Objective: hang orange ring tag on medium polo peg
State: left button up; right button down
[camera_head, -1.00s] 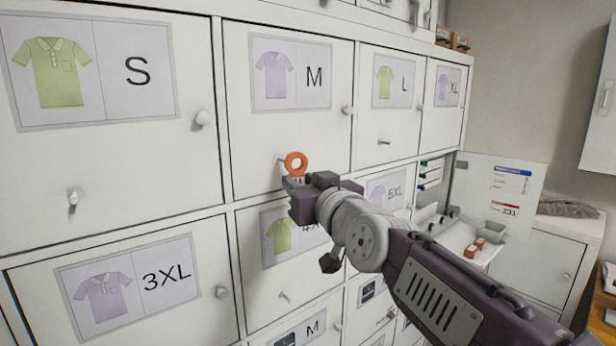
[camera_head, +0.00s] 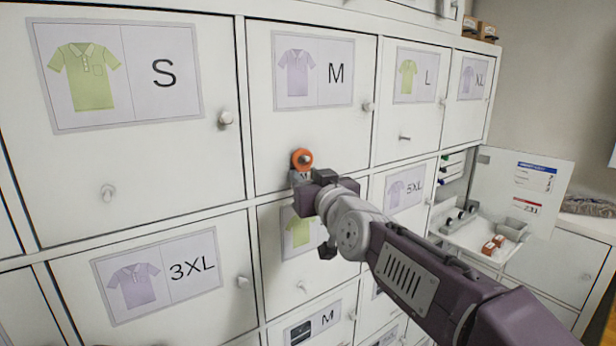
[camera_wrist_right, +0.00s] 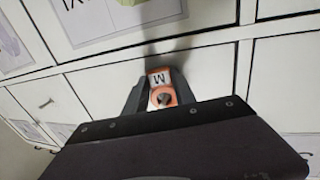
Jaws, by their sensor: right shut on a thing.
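The orange ring tag (camera_head: 302,159) is at the lower part of the M polo door (camera_head: 340,135), with the M polo peg showing at its ring hole. In the right wrist view the tag (camera_wrist_right: 161,88) shows an orange ring and a white part marked M, with a dark peg end in the hole. My right gripper (camera_head: 302,177) is shut on the tag's lower part, close to the door. In the right wrist view the fingers (camera_wrist_right: 158,84) flank the tag. How far the ring sits along the peg is hard to tell. My left gripper is out of view.
Neighbouring doors carry S (camera_head: 163,73), L (camera_head: 417,75) and 3XL (camera_head: 192,268) labels, with knobs and small pegs protruding. My right arm covers part of the lower doors.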

dwell(0.4)
jog(key=c, duration=0.9)
grip_release()
jog(key=shift+c, duration=0.2)
